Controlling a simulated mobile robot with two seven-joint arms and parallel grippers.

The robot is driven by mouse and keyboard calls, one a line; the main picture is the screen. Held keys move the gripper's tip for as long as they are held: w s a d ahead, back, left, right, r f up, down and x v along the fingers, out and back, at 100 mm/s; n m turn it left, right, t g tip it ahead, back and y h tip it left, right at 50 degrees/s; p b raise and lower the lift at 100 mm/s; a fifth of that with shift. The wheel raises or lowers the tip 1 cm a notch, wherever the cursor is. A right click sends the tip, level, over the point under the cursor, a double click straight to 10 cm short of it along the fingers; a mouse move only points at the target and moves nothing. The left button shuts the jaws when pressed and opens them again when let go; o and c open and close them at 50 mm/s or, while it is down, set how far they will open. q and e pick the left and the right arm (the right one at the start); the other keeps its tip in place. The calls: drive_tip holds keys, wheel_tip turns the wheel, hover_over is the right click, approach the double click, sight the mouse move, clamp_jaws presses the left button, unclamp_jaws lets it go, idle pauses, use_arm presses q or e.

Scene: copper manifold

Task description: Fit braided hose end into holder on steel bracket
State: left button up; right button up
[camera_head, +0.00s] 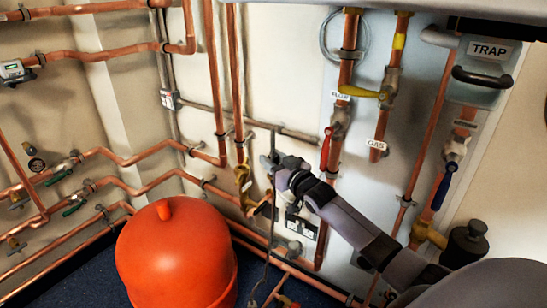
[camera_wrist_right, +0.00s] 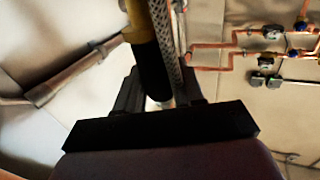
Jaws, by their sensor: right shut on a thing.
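My right gripper (camera_head: 273,163) reaches in from the lower right and is at the pipes in the middle of the head view. In the right wrist view its dark jaws (camera_wrist_right: 160,92) are shut on the braided hose (camera_wrist_right: 171,42). A black sleeve with a yellow part (camera_wrist_right: 150,62) runs beside the braid, close to the jaws. In the head view a thin dark hose (camera_head: 268,255) hangs below the gripper. The steel bracket and its holder cannot be made out clearly; the gripper and wrist cover part of that spot. My left gripper is not in view.
A large orange vessel (camera_head: 172,255) stands at the lower left. Copper pipes line the walls, with a brass valve (camera_head: 243,178) just left of the gripper. A red-handled valve (camera_head: 326,145) and yellow handle (camera_head: 362,92) are to its right. The TRAP box (camera_head: 482,70) is upper right.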

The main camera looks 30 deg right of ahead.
wheel_tip(320, 180, down, 3)
drive_tip(key=shift+f+b, duration=0.1)
drive_tip(key=shift+b, duration=0.8)
wheel_tip(320, 180, down, 3)
drive_tip(key=shift+f+b, duration=0.1)
drive_tip(key=shift+b, duration=1.05)
wheel_tip(320, 180, down, 2)
drive_tip(key=shift+f+b, duration=0.2)
drive_tip(key=shift+b, duration=0.75)
wheel_tip(320, 180, down, 12)
drive_tip(key=b, duration=0.9)
drive_tip(key=shift+f, duration=0.2)
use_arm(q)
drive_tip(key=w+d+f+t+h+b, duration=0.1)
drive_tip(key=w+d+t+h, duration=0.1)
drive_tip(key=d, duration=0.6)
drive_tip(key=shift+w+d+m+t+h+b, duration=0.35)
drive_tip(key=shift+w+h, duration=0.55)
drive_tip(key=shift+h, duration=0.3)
use_arm(e)
drive_tip(key=shift+f, duration=0.8)
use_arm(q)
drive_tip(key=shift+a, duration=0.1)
